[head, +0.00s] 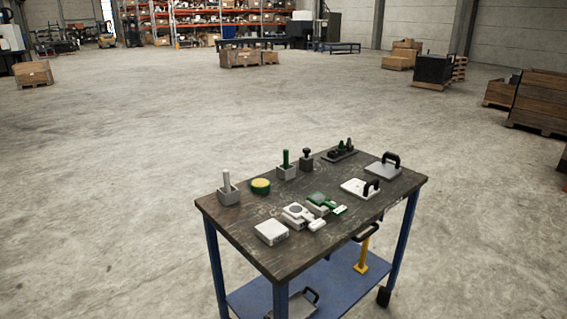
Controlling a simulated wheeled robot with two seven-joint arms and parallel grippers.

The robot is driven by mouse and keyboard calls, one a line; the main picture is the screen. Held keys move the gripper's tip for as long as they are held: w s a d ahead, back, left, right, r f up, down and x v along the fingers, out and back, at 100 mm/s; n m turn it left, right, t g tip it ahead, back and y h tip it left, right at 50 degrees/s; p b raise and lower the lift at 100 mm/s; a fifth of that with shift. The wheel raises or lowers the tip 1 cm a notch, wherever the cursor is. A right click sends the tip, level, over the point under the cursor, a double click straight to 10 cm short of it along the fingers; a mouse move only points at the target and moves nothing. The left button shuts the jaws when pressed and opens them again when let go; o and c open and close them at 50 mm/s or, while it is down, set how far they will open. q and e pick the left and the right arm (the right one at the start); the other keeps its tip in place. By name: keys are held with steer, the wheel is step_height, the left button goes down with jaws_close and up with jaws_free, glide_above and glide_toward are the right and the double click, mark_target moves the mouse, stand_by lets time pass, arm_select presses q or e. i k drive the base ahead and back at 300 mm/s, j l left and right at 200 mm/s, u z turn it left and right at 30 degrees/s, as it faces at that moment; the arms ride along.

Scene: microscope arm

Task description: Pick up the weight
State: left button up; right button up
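A small dark block with a round knob on top (306,161) stands upright near the back middle of the workbench (244,233); it looks like the weight, but it is too small to be sure. A dark tray with several small dark and green upright pieces (341,152) sits just right of it, and these could also be weights. Neither of my grippers is in view, and nothing touches the objects on the bench.
Beside the block is a grey box with a green post (286,169). Further left are a yellow-and-green disc (260,186) and a grey box with a pale post (228,192). Handled plates (381,170) lie at right, a white box (271,232) in front. Open floor surrounds the bench.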

mark_target(306, 162)
steer(key=i+l+u, duration=0.1)
steer(key=l+u, duration=0.15)
steer(key=i+l+u, duration=0.1)
steer(key=u, duration=0.2)
steer(key=i+l+u, duration=0.15)
steer(key=l, duration=0.35)
steer(key=l+u, duration=0.1)
steer(key=l, duration=0.4)
steer(key=i+l+u, duration=0.15)
steer(key=l, duration=0.35)
steer(key=i+l, duration=0.1)
steer(key=l, duration=0.85)
steer(key=i+l+u, duration=0.1)
steer(key=l, duration=0.9)
steer(key=i+l, duration=0.1)
steer(key=l, duration=0.85)
steer(key=i+l+u, duration=0.1)
steer(key=l, duration=0.9)
